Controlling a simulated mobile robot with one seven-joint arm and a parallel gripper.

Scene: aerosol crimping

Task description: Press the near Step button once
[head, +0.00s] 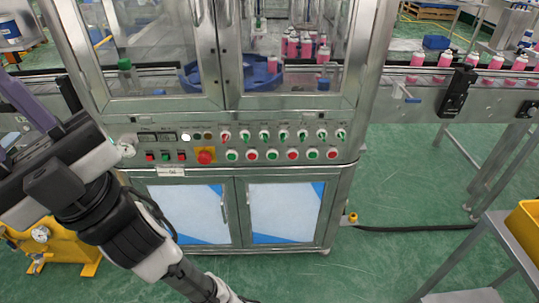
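The control panel (240,145) runs across the front of the steel machine. Its lower row holds several green and red push buttons (272,155), to the right of a red emergency stop (205,157) on a yellow plate. Above them is a row of selector switches (264,135). Small red and green buttons (166,156) sit at the panel's left. The labels are too small to read, so I cannot tell which button is Step. My arm reaches from the left down to the bottom edge, in front of the lower cabinet. My gripper is out of frame.
Glass doors (285,45) above the panel show pink cans and a blue turntable. A conveyor (455,90) with pink cans runs right. A grey cart with a yellow bin (525,225) stands lower right. A black cable (415,228) lies on the green floor. The panel front is clear.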

